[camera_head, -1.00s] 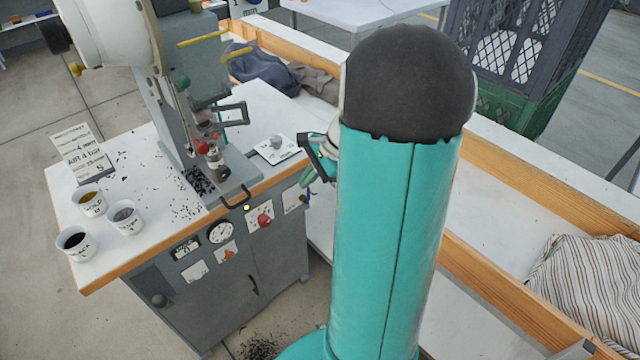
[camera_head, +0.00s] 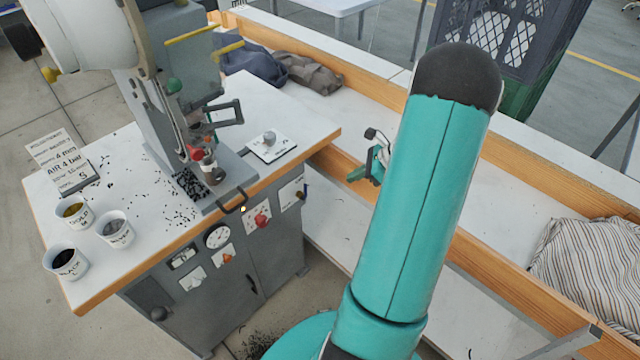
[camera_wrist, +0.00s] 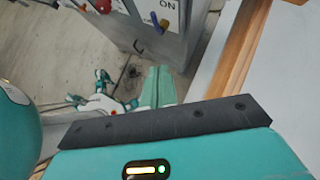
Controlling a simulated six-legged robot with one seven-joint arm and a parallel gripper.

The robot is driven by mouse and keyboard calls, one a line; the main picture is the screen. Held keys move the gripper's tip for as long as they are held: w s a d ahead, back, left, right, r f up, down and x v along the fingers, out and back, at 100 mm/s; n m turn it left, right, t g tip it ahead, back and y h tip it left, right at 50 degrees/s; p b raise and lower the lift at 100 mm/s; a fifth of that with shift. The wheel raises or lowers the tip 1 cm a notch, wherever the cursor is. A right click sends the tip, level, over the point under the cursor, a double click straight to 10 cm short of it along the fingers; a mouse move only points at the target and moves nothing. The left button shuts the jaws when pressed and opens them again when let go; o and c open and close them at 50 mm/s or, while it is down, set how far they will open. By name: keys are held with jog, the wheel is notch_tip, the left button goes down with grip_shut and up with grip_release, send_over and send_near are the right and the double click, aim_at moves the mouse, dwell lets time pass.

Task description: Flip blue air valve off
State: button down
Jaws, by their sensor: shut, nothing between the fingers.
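The blue air valve (camera_head: 305,192) is a small blue lever at the right end of the grey cabinet front, beside a white label plate. In the wrist view its blue lever (camera_wrist: 138,46) sits tilted at the cabinet edge, below a plate reading "ON". My gripper (camera_head: 352,177) is right of the cabinet and apart from the valve, partly hidden behind my teal arm. In the wrist view its teal fingers (camera_wrist: 158,86) are together and empty, with floor beyond them.
The press (camera_head: 190,110) stands on the white-topped cabinet, with several cups (camera_head: 117,230) at left. A red knob (camera_head: 262,220), a gauge (camera_head: 217,236) and an orange knob (camera_head: 228,257) are on the front. A wood-edged bench (camera_head: 470,250) runs behind my arm.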

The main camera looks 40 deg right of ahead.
send_near(305, 192)
notch_tip(305, 192, down, 4)
jog(key=d, duration=0.1)
jog(key=w+a, duration=0.2)
jog(key=w, duration=0.1)
jog(key=shift+a+f, duration=0.2)
jog(key=shift+a, duration=0.05)
dwell(0.4)
